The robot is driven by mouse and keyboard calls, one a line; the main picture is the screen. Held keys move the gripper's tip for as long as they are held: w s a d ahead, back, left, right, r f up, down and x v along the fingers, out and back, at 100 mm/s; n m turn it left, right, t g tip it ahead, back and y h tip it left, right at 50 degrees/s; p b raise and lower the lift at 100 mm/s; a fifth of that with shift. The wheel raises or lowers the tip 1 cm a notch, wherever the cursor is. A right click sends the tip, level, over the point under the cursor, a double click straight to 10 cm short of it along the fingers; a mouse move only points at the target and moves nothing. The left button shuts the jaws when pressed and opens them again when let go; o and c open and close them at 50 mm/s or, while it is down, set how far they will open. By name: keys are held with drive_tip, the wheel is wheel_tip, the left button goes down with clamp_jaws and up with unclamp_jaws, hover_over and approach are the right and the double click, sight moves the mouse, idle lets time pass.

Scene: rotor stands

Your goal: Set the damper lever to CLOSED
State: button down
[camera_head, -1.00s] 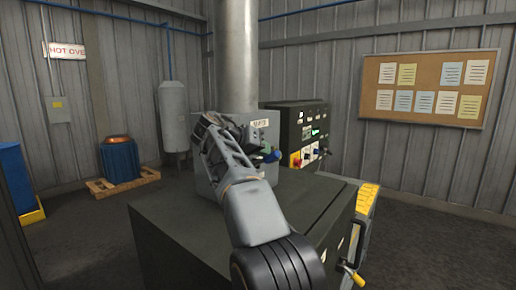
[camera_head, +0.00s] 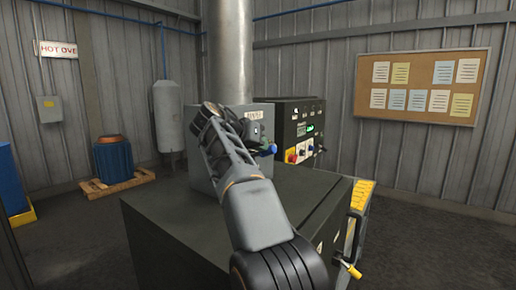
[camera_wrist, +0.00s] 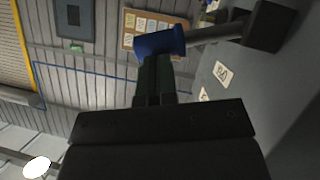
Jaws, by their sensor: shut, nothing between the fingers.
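The damper lever shows in the wrist view as a grey rod (camera_wrist: 215,33) with a blue end grip (camera_wrist: 160,42), running to a dark hub (camera_wrist: 268,25) on a grey surface. The blue grip also shows in the head view (camera_head: 270,150), at the right side of the grey box (camera_head: 200,150) below the pipe. My gripper (camera_wrist: 155,62) has its dark green fingers shut and empty, with the tips right at the blue grip; whether they touch it I cannot tell. White labels (camera_wrist: 221,72) sit on the grey surface beside the lever; their letters are hard to read. My arm hides part of the box.
A dark cabinet (camera_head: 165,220) fills the front. A control panel (camera_head: 300,130) with knobs stands behind at the right. A yellow-edged part with a handle (camera_head: 350,268) is at the cabinet's right side. A blue drum (camera_head: 117,160) and grey tank (camera_head: 169,118) stand back left.

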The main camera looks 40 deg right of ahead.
drive_tip(key=f+m+b, duration=0.1)
drive_tip(key=b, duration=0.1)
drive_tip(key=s+f+t+b, duration=0.1)
drive_tip(key=b, duration=0.1)
drive_tip(key=shift+s+d+f+m+y, duration=0.2)
drive_tip(key=shift+f+m+y, duration=0.1)
drive_tip(key=shift+f+m, duration=0.1)
drive_tip(key=shift+s+d+f+m+t+y+b, duration=0.15)
drive_tip(key=shift+f+m+t+b, duration=0.6)
drive_tip(key=shift+b, duration=0.85)
drive_tip(key=shift+a+f+m+t+y+b, duration=0.15)
drive_tip(key=shift+f+m+t+b, duration=0.35)
drive_tip(key=shift+f+b, duration=0.8)
drive_tip(key=shift+s+d+f+m+t+y+b, duration=0.15)
drive_tip(key=shift+f+m+t+b, duration=0.45)
drive_tip(key=shift+b, duration=1.35)
drive_tip(key=shift+r, duration=0.1)
drive_tip(key=p, duration=0.1)
approach(264, 154)
drive_tip(key=f, duration=0.1)
drive_tip(key=s+f, duration=0.1)
drive_tip(key=f, duration=0.1)
drive_tip(key=s+f, duration=0.1)
drive_tip(key=shift+s+a+f, duration=0.25)
drive_tip(key=shift+a+f, duration=0.1)
drive_tip(key=shift+a, duration=0.05)
